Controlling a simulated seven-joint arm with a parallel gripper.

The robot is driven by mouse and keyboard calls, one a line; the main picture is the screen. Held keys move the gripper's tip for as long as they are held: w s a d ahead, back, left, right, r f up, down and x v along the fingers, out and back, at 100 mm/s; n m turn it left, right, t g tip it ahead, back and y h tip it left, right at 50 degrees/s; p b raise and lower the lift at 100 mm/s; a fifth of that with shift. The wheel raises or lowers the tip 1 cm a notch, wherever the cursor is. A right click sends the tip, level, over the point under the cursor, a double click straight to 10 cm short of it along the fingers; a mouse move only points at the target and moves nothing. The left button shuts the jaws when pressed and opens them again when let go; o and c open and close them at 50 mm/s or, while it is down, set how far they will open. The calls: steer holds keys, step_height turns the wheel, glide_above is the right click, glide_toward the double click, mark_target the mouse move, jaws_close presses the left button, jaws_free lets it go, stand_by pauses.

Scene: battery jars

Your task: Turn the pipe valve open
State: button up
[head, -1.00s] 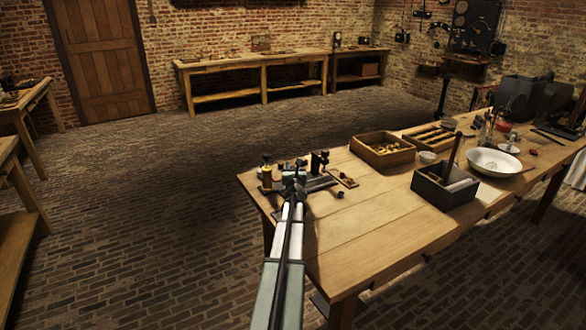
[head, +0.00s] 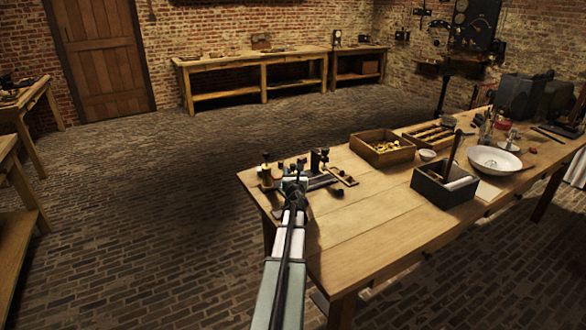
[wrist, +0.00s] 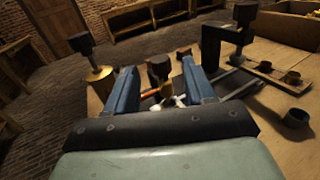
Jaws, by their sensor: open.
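My gripper (wrist: 158,66) is open, with its two blue fingers apart on either side of a dark knob (wrist: 159,72). An orange-red piece and small pale parts (wrist: 180,101) show low between the fingers. I cannot tell for sure which of these is the pipe valve, or whether a finger touches it. A brass cylinder with a black top (wrist: 98,73) stands left of the fingers, and a black upright bracket (wrist: 211,46) stands to their right. In the head view my gripper (head: 293,184) is over the table's far left corner and hides part of the fittings.
The wooden table (head: 370,230) has clear room at its front left. A small plate with dark pegs (head: 343,177) and a dark cup (wrist: 297,118) lie to the right. Farther right are a wooden box (head: 382,149), a dark tool box (head: 444,187) and a white bowl (head: 494,161).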

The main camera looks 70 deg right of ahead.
steer(key=v, duration=0.8)
steer(key=shift+a, duration=0.2)
steer(key=shift+c, duration=0.2)
